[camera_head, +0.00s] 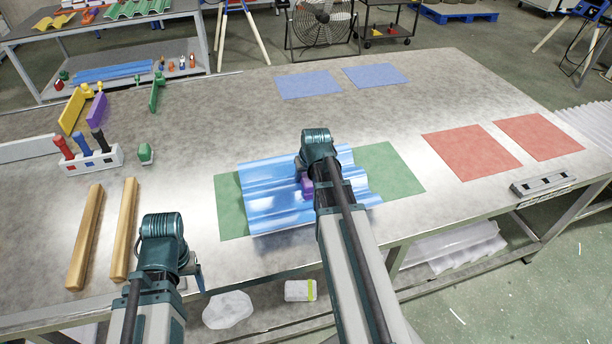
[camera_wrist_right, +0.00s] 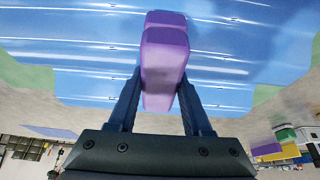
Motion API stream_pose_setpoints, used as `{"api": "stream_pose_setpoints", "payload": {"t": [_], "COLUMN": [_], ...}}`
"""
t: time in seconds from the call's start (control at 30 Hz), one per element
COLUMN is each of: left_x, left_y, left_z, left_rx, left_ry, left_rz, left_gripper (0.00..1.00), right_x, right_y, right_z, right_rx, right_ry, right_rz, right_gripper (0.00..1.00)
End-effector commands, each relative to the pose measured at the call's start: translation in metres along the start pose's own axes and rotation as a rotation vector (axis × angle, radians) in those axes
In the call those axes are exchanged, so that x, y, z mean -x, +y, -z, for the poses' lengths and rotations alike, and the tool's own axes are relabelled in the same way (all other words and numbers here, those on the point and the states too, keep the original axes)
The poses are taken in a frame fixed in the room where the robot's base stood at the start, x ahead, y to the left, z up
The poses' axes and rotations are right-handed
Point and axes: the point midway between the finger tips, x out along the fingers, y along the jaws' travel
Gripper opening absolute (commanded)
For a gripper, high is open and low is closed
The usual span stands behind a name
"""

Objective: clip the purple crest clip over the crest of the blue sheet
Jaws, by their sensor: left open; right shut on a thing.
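The blue corrugated sheet (camera_head: 275,195) lies on the green mat (camera_head: 232,205) in the middle of the table, its ridges running from left to right. My right gripper (camera_head: 308,180) is over the sheet, shut on the purple crest clip (camera_head: 307,187). In the right wrist view the clip (camera_wrist_right: 163,60) sits between the two fingers (camera_wrist_right: 160,100), with the ridges of the sheet (camera_wrist_right: 80,45) behind it. I cannot tell whether the clip touches a crest. My left gripper (camera_head: 190,268) is over the table's front edge, left of the sheet, open and apart from it; its fingers are mostly hidden.
Two wooden bars (camera_head: 124,230) lie left of the sheet. Blue mats (camera_head: 308,84) and red mats (camera_head: 470,152) lie bare. A level (camera_head: 542,184) lies at the right edge.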

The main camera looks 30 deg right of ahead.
Motion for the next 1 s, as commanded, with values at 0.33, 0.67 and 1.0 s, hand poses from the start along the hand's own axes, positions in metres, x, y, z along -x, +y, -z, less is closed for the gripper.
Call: {"api": "stream_pose_setpoints", "payload": {"t": [0.33, 0.67, 1.0], "left_x": [-0.007, -0.012, -0.013], "left_y": [0.001, 0.001, 0.001], "left_z": [0.000, 0.001, 0.001], "left_rx": [0.000, 0.000, 0.000], "left_ry": [0.000, 0.000, 0.000], "left_rz": [0.000, 0.000, 0.000], "left_gripper": [0.77, 0.77, 0.77], "right_x": [-0.006, -0.011, -0.012], "right_y": [-0.001, -0.001, -0.002], "right_z": [-0.007, -0.009, -0.010], "right_rx": [0.000, 0.000, 0.001], "right_ry": [-0.014, -0.013, -0.013], "right_rz": [0.002, 0.002, 0.001], "right_gripper": [0.00, 0.00, 0.68]}}
